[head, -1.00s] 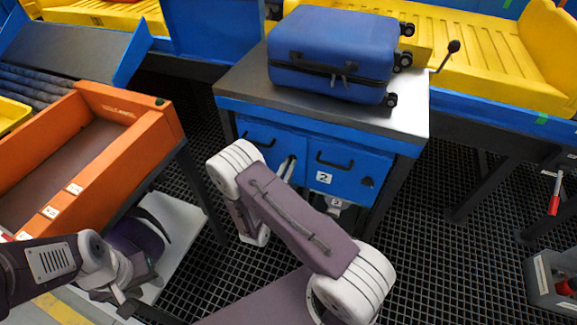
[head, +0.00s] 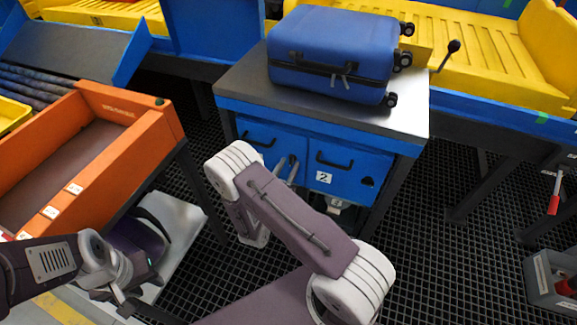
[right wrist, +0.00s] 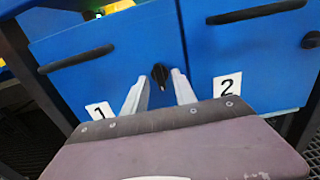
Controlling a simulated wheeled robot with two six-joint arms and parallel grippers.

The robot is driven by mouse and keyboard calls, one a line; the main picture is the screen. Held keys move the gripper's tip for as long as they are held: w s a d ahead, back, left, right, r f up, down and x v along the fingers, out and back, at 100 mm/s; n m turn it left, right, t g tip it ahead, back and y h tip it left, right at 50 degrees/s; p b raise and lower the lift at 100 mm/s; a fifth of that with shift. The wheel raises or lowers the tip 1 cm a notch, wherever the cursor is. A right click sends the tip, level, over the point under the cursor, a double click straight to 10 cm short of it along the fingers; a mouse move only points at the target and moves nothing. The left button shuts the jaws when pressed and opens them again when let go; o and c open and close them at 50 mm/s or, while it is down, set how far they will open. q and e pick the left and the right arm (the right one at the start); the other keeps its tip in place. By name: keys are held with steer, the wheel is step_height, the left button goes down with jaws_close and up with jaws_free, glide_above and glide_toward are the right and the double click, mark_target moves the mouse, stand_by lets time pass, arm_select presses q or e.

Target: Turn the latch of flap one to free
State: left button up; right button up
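Flap one (right wrist: 85,75) is the blue left door of the cabinet, with a black bar handle and a "1" label; it looks shut. It also shows in the head view (head: 257,136). Its latch (right wrist: 160,76) is a small black knob near the flap's right edge, standing roughly upright. My right gripper (right wrist: 160,84) is open, one pale finger on each side of the latch; I cannot tell whether they touch it. In the head view my right forearm hides part of the flap. My left gripper (head: 122,296) is low at left, far from the cabinet; its fingers are unclear.
Flap two (head: 345,168), with its own handle and black knob, adjoins on the right. A blue suitcase (head: 335,50) lies on the cabinet top. An orange tray (head: 150,140) stands left. A grey bin (head: 543,285) is at far right. The grating floor right of the cabinet looks clear.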

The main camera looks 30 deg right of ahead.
steer(key=p+v, duration=0.1)
steer(key=v, duration=0.7)
steer(key=shift+s+a, duration=0.25)
steer(key=shift+s, duration=0.05)
